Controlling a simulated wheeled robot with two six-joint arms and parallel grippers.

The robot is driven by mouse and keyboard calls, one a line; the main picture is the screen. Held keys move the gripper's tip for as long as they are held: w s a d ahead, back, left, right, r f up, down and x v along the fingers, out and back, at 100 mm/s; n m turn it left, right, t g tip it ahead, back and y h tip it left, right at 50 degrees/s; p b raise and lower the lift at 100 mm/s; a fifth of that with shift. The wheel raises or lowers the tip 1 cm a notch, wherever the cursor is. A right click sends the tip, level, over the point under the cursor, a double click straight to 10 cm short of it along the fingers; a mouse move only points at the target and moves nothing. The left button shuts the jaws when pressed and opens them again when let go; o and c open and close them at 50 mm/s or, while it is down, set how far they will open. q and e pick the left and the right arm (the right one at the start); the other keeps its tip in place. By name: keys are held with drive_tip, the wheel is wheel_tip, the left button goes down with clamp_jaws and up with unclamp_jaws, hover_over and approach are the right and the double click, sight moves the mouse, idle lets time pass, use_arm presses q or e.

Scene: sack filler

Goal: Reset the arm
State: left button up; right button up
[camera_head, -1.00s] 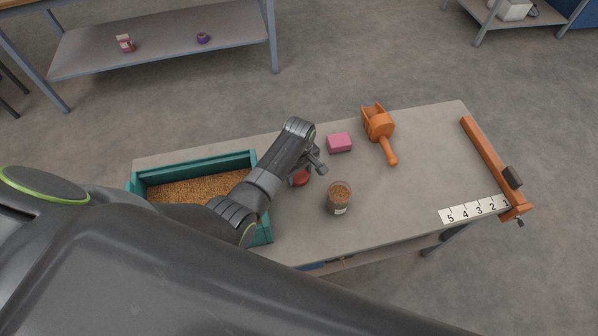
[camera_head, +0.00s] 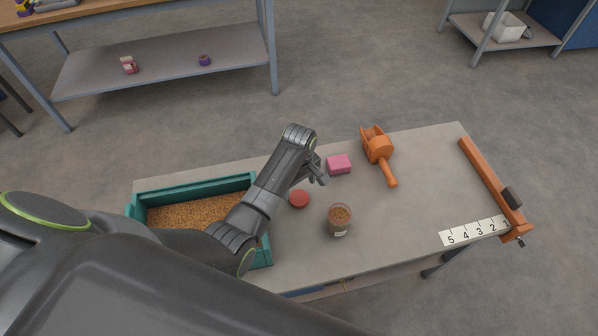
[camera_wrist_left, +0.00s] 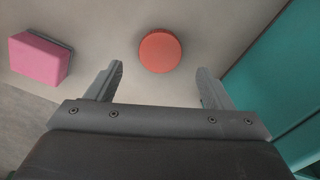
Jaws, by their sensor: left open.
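My left gripper (camera_head: 317,173) is open and empty above the table, between the red lid and the pink block. In the left wrist view its two fingers (camera_wrist_left: 160,85) are spread apart, with the round red lid (camera_wrist_left: 160,51) lying on the table ahead of the gap. The lid (camera_head: 299,198) also shows in the head view, apart from the gripper. My left arm reaches over the teal bin (camera_head: 200,187) of brown grain and hides part of it. My right gripper is not in view.
A jar (camera_head: 339,220) of grain stands near the table's front edge. A pink block (camera_head: 339,164) and an orange scoop (camera_head: 379,150) lie behind it. An orange bar (camera_head: 490,183) and a numbered strip (camera_head: 473,231) lie at the right. The table (camera_head: 420,190) is clear between them.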

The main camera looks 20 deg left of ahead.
use_arm(q)
wheel_tip(320, 180, up, 6)
drive_tip(key=shift+r, duration=0.15)
